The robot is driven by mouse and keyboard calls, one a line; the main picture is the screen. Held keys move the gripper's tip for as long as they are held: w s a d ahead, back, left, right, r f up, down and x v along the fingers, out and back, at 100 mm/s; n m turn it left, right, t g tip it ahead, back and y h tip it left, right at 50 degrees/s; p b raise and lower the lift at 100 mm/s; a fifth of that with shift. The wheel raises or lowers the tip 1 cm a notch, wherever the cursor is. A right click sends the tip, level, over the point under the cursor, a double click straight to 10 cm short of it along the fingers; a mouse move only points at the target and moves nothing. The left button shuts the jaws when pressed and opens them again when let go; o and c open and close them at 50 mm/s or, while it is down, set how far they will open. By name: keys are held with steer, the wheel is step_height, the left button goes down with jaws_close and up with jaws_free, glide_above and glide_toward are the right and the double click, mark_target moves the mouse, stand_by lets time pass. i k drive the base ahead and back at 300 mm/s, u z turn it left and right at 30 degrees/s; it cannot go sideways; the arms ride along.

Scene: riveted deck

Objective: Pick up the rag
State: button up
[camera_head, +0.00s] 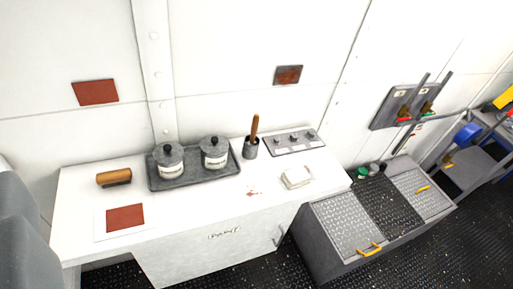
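A small whitish folded cloth, which looks like the rag (296,177), lies on the right part of the white counter (195,222), near its front right edge. Small red spots (253,192) mark the counter just left of it. Nothing covers the rag. My gripper is not in view.
A brown roller-like object (114,177) lies left. A metal chest (340,227) with yellow handles stands right of the counter.

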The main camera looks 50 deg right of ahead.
mark_target(294, 178)
steer(key=z, duration=0.35)
steer(key=i, duration=1.1)
steer(key=z, duration=0.9)
